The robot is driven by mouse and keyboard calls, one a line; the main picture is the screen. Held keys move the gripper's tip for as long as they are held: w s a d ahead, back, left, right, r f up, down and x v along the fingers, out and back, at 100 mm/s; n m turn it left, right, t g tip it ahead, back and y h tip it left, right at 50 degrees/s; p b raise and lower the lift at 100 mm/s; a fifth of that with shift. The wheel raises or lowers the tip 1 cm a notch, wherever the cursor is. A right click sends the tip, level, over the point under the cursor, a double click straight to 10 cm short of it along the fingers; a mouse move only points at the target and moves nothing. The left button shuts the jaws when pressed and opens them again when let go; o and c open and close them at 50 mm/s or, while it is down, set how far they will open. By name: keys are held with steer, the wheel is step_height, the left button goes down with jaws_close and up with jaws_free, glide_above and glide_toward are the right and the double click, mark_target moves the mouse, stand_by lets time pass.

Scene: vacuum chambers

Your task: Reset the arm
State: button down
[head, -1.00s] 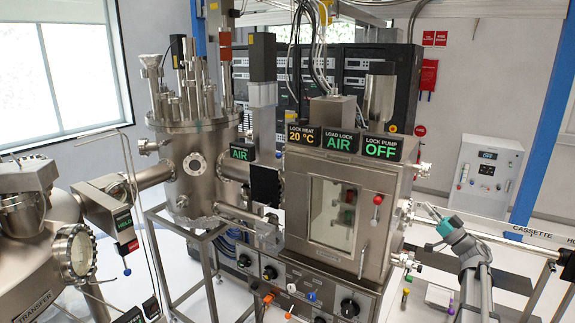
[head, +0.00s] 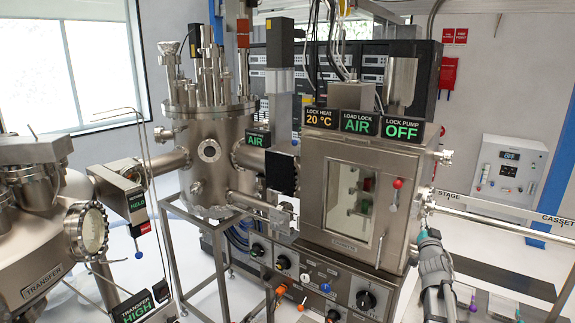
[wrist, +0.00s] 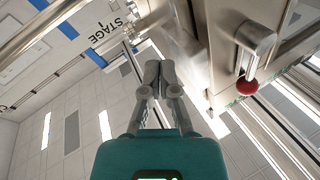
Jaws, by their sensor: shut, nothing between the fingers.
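My gripper (head: 426,212) is at the right of the load lock (head: 340,233) in the head view, close beside its right side wall and pointing up. The wrist view shows the gripper (wrist: 160,70) from behind its teal body, with its two grey fingers together and nothing between them. I cannot tell from these views whether the fingers touch anything. My arm stands below the gripper, at the lower right of the head view.
The load lock's red-knobbed handle (head: 397,184) is near the gripper; a red knob (wrist: 247,87) shows right of the fingers in the wrist view. A horizontal rail (head: 500,222) marked STAGE runs right. A white control panel (head: 507,172) hangs on the back wall.

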steer(key=s+a+f+g+b, duration=0.2)
steer(key=s+a+f+g, duration=0.15)
steer(key=f, duration=0.35)
steer(key=s+a+f+g+b, duration=0.2)
steer(key=a+f+g, duration=0.15)
steer(key=f, duration=0.45)
steer(key=s+a+f+g+b, duration=0.3)
steer(key=a+f, duration=0.2)
steer(key=f, duration=0.2)
steer(key=s+a+f+n+g+y+b, duration=0.2)
steer(key=s+a+f, duration=0.4)
steer(key=s, duration=0.3)
steer(key=s+a+f+n+g+y+b, duration=0.2)
steer(key=s+a+f+n+g+b, duration=0.1)
steer(key=s+a+f+g, duration=0.3)
steer(key=s+a+n+g, duration=0.1)
steer(key=s+a, duration=0.1)
steer(key=s, duration=0.1)
steer(key=shift+a+f+y, duration=0.15)
steer(key=shift+a+y, duration=0.25)
